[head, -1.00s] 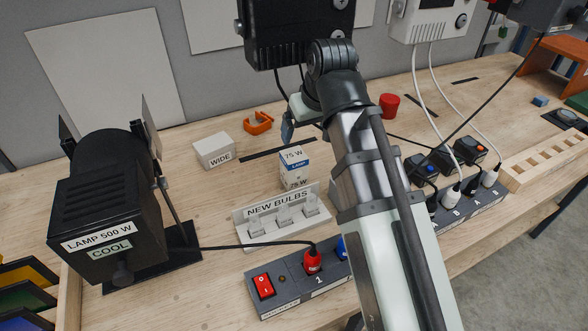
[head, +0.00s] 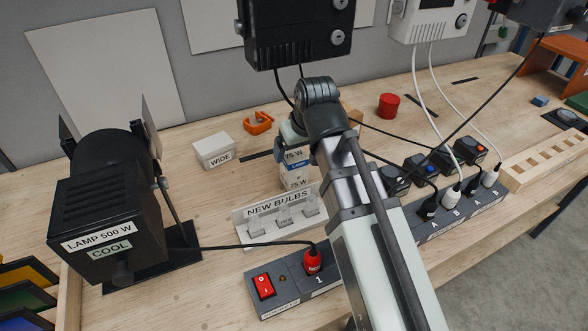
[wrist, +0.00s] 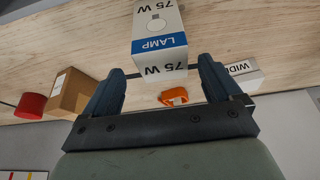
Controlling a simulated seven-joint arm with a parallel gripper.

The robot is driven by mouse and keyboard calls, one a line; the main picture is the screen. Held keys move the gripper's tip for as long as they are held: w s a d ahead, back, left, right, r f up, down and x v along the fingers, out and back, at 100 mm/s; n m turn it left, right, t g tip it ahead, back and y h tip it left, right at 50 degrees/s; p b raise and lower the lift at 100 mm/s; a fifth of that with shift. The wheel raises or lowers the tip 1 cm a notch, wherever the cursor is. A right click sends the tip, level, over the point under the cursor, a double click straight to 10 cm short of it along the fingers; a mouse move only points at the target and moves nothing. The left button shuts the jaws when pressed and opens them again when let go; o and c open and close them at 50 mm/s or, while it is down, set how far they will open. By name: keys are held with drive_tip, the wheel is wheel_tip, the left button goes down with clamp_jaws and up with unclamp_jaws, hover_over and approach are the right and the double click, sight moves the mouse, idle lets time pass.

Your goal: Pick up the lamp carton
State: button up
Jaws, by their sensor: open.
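The lamp carton (head: 295,170) is a small white box with a blue LAMP band and "75 W" print. It stands upright on the bench behind the bulb holder, and its top is partly covered by my gripper (head: 293,147). In the wrist view the carton (wrist: 160,35) lies ahead, centred between the fingers of my gripper (wrist: 161,68). The dark blue fingers are apart, one on each side, with gaps to the carton visible. Whether the tips reach past its near end is hard to tell.
The NEW BULBS holder (head: 282,220) stands just in front of the carton. A white WIDE box (head: 213,150) and orange clamp (head: 258,122) are left and behind. A brown box (wrist: 75,92) and red cylinder (head: 388,105) are behind right. A black lamp (head: 108,205) stands left.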

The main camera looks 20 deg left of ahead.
sight(294, 155)
drive_tip(key=shift+s+x, duration=0.2)
drive_tip(key=shift+x, duration=2.4)
drive_tip(key=c, duration=1.2)
